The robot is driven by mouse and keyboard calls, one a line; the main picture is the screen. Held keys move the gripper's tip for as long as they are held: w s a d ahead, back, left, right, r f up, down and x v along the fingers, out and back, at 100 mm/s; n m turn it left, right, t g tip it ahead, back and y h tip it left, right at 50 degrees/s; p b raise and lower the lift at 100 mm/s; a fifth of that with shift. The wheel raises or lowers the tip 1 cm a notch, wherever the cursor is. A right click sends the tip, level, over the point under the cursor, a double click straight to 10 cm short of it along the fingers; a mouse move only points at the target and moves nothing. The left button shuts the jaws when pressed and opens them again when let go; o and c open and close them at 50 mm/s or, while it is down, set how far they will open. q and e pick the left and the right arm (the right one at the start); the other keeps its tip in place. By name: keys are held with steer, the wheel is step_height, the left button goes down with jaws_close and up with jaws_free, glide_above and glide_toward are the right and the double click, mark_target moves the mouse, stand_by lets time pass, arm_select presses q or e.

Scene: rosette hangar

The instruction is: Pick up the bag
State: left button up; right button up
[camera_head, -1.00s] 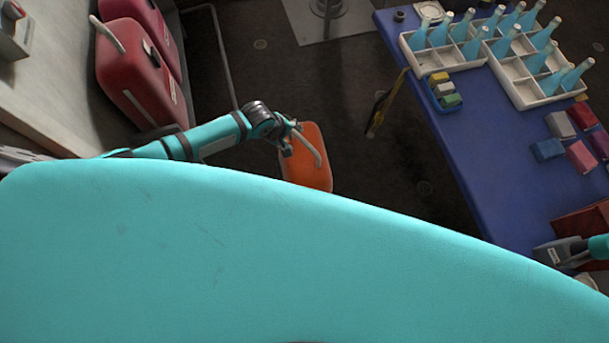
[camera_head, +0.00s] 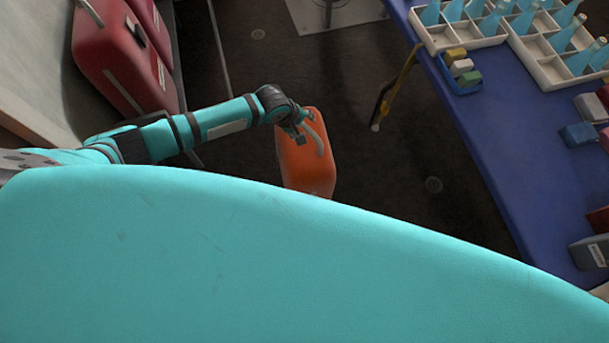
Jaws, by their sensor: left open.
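The orange bag (camera_head: 308,172) stands on the dark floor near the middle of the head view, with a pale handle on its top. My left gripper (camera_head: 303,131) is open at the top of the bag, beside or around the handle; I cannot tell which. Part of the bag's top is hidden behind the gripper. My own turquoise body covers the lower half of the picture, close to the bag's lower end. My right gripper is not clearly in view.
Red cases (camera_head: 118,55) stand by the wall at the left. A blue table (camera_head: 490,140) on the right holds white crates (camera_head: 545,68) of bottles, a small tray of blocks (camera_head: 460,78) and loose blocks. Dark floor is clear between the bag and the table.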

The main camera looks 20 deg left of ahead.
arm_select(q)
steer(key=shift+b+x, duration=0.6)
steer(key=shift+x, duration=0.2)
steer(key=shift+f, duration=0.25)
jaws_close()
stand_by(0.5)
